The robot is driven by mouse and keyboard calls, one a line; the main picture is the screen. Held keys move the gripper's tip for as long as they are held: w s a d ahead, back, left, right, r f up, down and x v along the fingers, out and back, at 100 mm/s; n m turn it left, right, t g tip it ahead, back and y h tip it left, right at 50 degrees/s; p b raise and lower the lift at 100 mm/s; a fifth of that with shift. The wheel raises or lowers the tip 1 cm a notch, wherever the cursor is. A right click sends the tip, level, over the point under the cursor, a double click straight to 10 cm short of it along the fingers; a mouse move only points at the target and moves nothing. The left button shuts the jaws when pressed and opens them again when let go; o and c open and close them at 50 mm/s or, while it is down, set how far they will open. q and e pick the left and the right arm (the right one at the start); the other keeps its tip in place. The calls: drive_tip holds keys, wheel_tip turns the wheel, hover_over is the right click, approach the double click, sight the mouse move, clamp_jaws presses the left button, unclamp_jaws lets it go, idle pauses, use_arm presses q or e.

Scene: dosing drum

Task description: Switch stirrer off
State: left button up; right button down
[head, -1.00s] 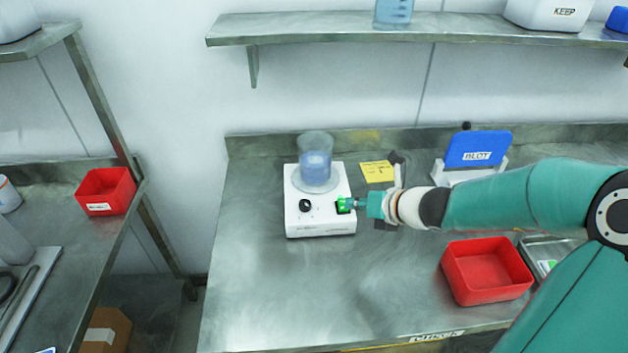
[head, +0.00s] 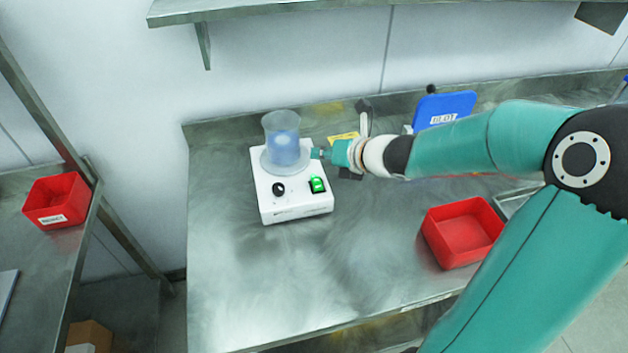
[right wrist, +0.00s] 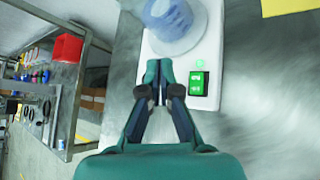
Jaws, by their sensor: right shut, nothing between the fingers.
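The stirrer (head: 296,207) is a white box on the steel bench, with a black knob (head: 279,189) and a green lit rocker switch (head: 317,185) on its front part. It also shows in the right wrist view (right wrist: 212,60), where the green switch (right wrist: 197,83) and a small green light beside it are plain. A beaker (head: 282,142) of bluish liquid stands on its round plate. My right gripper (head: 318,153) is by the stirrer's right edge, behind the switch in the head view. In the right wrist view its fingers (right wrist: 158,80) are shut and empty. My left gripper is out of view.
A yellow note (head: 343,137) lies behind my right wrist. A blue BLOT pad (head: 443,108) stands at the back. A red bin (head: 463,232) sits right of the stirrer. The bench front is clear. Another red bin (head: 57,200) is on the left bench.

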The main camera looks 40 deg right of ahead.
sight(318, 182)
drive_tip(key=f+b, duration=0.2)
drive_tip(key=w+f+b, duration=0.1)
drive_tip(key=f+b, duration=0.1)
drive_tip(key=f, duration=0.1)
drive_tip(key=d+f+b, duration=0.1)
drive_tip(key=f+b, duration=0.1)
drive_tip(key=shift+w+f, duration=0.15)
drive_tip(key=shift+w, duration=0.1)
drive_tip(key=shift+w+f, duration=0.1)
drive_tip(key=shift+f, duration=0.1)
idle(0.9)
drive_tip(key=shift+w+f+b, duration=0.1)
drive_tip(key=shift+f+b, duration=0.25)
drive_tip(key=shift+b, duration=0.15)
drive_tip(key=shift+w+d+f+b, duration=0.1)
drive_tip(key=shift+f+b, duration=0.3)
drive_tip(key=shift+f, duration=0.05)
idle(0.5)
drive_tip(key=shift+r, duration=0.15)
drive_tip(key=shift+s+r+p, duration=0.25)
drive_tip(key=shift+r+p, duration=0.5)
